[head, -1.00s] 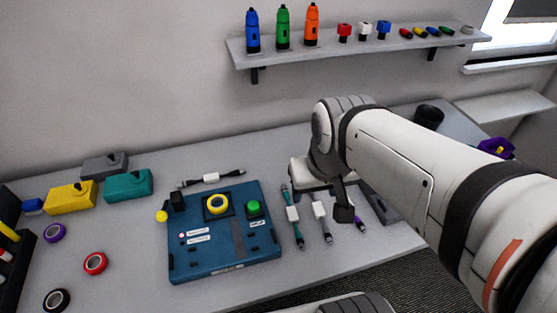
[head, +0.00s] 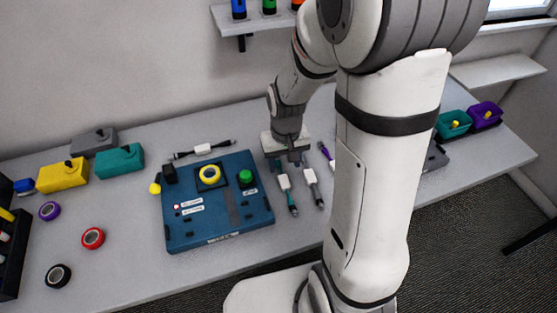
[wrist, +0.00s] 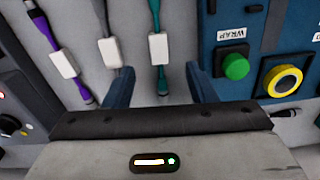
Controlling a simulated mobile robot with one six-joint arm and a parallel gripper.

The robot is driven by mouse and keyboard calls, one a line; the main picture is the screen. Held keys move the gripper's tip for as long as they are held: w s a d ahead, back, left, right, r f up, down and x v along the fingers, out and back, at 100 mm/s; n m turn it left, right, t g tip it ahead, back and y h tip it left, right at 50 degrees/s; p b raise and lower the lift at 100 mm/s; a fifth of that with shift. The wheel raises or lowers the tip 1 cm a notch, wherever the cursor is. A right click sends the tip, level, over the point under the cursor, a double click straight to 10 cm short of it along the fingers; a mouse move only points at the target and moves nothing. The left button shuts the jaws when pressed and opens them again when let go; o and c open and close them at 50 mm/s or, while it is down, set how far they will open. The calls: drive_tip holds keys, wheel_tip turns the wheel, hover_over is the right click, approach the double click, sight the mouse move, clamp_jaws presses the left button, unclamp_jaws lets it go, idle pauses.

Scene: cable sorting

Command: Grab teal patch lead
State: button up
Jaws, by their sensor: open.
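The teal patch lead (head: 290,198) lies on the table just right of the blue board, with a white tag around its middle. In the wrist view the teal lead (wrist: 157,80) runs between my two open fingers, its white tag just ahead of the fingertips. My gripper (head: 287,162) is above the far end of the lead and hides part of it; its fingers also show in the wrist view (wrist: 161,86). The fingers are apart, and I cannot tell their exact height above the lead.
A white-grey lead (wrist: 109,48) lies close beside the teal one, near one finger. A purple lead (wrist: 63,62) lies beyond it. The blue board (head: 215,232) with a green button (head: 246,176) and yellow ring (head: 209,174) is on the other side. A black lead (head: 203,149) lies behind the board.

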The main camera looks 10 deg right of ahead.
sight(284, 179)
drive_tip(key=shift+w+f, duration=0.15)
drive_tip(key=shift+f, duration=1.4)
drive_tip(key=shift+w+d+f+p, duration=0.1)
drive_tip(key=shift+w+f+p, duration=0.1)
drive_tip(key=shift+f, duration=0.7)
drive_tip(key=shift+w+a+f+p, duration=0.1)
drive_tip(key=shift+f+p, duration=0.05)
drive_tip(key=shift+f, duration=0.75)
drive_tip(key=shift+w+d+f+p, duration=0.1)
drive_tip(key=shift+w+f+p, duration=0.1)
drive_tip(key=shift+f, duration=0.7)
drive_tip(key=c, duration=1.1)
